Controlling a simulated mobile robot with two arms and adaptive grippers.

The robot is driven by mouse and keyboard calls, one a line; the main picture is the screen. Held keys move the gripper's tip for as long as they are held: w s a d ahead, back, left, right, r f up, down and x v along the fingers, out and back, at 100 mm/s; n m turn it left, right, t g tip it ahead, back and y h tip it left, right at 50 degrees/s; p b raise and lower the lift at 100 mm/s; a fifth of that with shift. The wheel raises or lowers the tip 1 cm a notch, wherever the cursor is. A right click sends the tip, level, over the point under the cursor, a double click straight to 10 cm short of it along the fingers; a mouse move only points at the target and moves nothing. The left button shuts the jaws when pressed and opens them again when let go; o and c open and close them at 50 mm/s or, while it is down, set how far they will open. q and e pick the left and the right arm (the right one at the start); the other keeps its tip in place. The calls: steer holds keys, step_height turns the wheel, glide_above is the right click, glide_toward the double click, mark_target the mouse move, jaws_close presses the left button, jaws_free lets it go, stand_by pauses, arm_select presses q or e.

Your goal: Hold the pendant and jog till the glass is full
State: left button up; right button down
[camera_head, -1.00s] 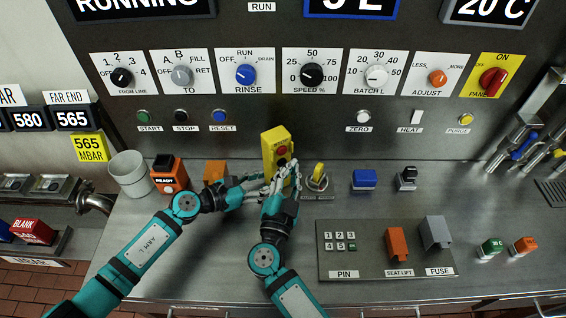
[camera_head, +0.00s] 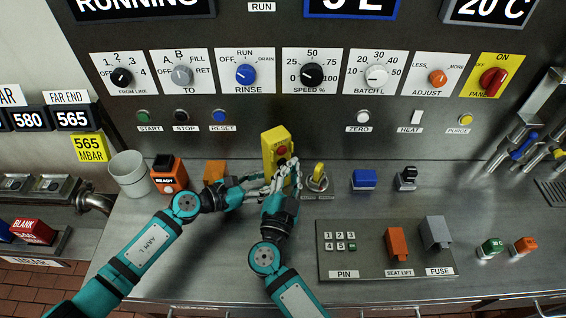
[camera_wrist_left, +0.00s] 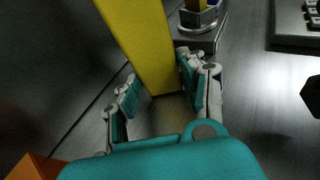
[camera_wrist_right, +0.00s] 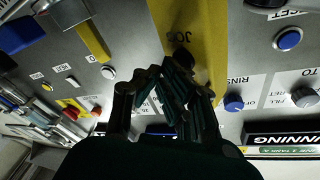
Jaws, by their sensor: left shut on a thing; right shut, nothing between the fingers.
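The yellow pendant (camera_head: 275,148) stands upright above the counter with a red button near its top. My left gripper (camera_head: 265,186) is shut on its lower part; the left wrist view shows the fingers on either side of the yellow body (camera_wrist_left: 150,50). My right gripper (camera_head: 284,172) is shut with nothing between its fingers, at the pendant's front. In the right wrist view its fingertips (camera_wrist_right: 172,72) are close to a dark button beside the JOG label on the pendant (camera_wrist_right: 192,20); contact cannot be told. I cannot make out a glass.
A pale grey cup (camera_head: 128,172) and an orange READY box (camera_head: 169,177) stand at the left. A yellow-handled key switch (camera_head: 318,178) is right beside the grippers. A keypad plate (camera_head: 370,262) lies at front right. Dials line the wall panel behind.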

steer(key=shift+s+a+r, duration=0.25)
steer(key=shift+s, duration=0.25)
steer(key=shift+s+a+r, duration=0.2)
steer(key=shift+s+r, duration=0.05)
steer(key=shift+s, duration=0.25)
steer(key=s+d, duration=0.1)
steer(key=s, duration=0.1)
steer(key=s+d, duration=0.2)
stand_by(0.9)
arm_select(q)
steer(key=o, duration=0.9)
steer(key=shift+o, duration=0.2)
